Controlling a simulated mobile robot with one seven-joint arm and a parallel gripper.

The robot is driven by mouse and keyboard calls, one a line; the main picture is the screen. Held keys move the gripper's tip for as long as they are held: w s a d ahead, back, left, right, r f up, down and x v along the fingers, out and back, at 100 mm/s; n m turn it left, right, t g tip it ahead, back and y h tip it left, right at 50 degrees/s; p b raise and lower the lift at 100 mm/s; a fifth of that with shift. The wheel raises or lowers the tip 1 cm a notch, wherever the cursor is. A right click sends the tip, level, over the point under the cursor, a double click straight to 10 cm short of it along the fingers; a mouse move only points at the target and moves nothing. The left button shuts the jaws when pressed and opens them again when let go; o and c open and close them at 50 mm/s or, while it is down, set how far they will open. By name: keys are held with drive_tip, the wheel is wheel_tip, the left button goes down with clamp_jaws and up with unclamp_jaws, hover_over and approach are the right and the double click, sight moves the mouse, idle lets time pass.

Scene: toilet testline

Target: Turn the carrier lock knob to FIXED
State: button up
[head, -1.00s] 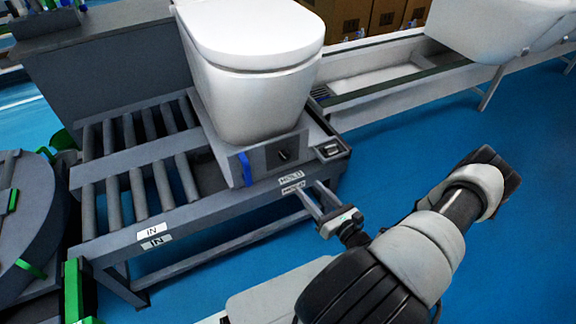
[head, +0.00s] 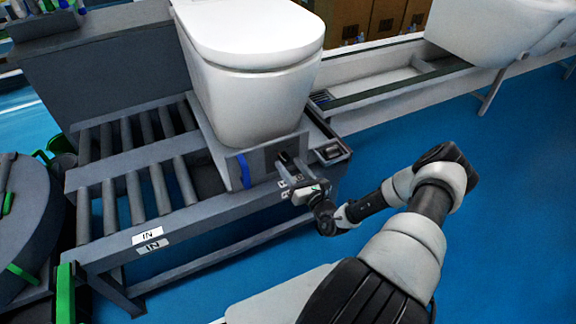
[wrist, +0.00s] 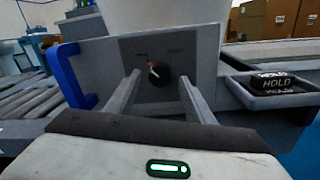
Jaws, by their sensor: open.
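The carrier lock knob (wrist: 158,73) is a dark round knob with a small red-and-white pointer mark, on a dark plate on the carrier's front face (wrist: 207,62). The pointer tilts to the upper left. Small labels sit above it to the left and right, too blurred to read. My gripper (wrist: 158,88) is open, with one finger on each side of the knob in the wrist view; I cannot tell whether they reach it. In the head view my gripper (head: 284,168) is at the carrier front and mostly hides the knob. A white toilet (head: 262,100) stands on the carrier.
A blue handle (wrist: 72,78) sticks out left of the knob. A black HOLD block (wrist: 272,83) sits in a tray at right. The roller conveyor (head: 150,215) extends left, with IN labels on its edge. Blue floor (head: 480,150) is open at right.

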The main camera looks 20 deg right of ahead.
drive_tip(key=shift+w, duration=1)
drive_tip(key=shift+a, duration=0.1)
drive_tip(key=c, duration=1.1)
